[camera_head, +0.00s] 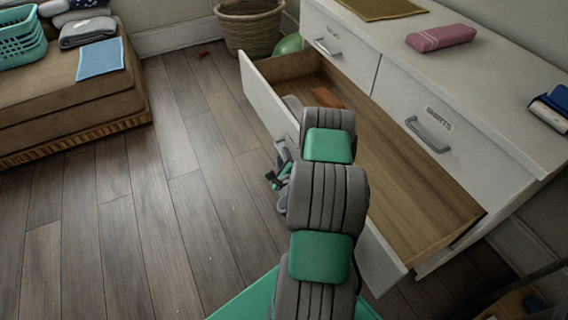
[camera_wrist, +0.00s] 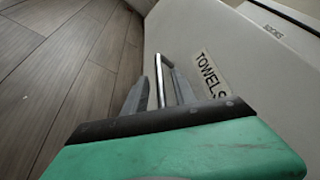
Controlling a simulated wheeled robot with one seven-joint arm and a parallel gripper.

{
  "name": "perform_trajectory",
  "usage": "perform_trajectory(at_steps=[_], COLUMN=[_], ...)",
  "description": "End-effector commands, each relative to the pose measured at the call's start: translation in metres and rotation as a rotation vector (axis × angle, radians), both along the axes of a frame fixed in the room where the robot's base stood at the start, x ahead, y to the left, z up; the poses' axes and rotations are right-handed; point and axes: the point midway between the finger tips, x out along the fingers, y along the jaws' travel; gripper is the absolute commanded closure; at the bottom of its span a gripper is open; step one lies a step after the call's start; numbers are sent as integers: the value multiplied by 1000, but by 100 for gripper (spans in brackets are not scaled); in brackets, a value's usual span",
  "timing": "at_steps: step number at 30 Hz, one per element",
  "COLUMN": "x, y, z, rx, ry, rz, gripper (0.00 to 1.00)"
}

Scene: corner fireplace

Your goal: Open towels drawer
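The towels drawer (camera_head: 268,103) is a white drawer at the bottom of the dresser. It is pulled far out, with its bare wooden floor showing. Its front and TOWELS label show in the wrist view (camera_wrist: 208,75). Its metal bar handle (camera_wrist: 160,80) stands between the two fingers of my gripper (camera_wrist: 159,92). The fingers are spread, with small gaps seeming to show beside the bar. In the head view my gripper (camera_head: 277,178) is at the outer side of the drawer front, partly hidden by my arm.
The white dresser (camera_head: 495,125) has shut upper drawers, one labelled SHIRTS (camera_head: 425,125). A reddish-brown item (camera_head: 328,97) lies inside the open drawer. A wicker basket (camera_head: 250,30) and green ball (camera_head: 289,44) stand behind it.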

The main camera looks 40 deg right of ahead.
Motion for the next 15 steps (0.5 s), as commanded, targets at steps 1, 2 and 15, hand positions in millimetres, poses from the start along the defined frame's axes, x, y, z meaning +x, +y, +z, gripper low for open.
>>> perform_trajectory(at_steps=[1,2,15], x=[-7,-11,-54], y=[3,5,32], z=[-1,0,14], rx=[2,1,-2], ry=[-1,-1,-2], rz=[-3,-3,-2], gripper=[68,68,68])
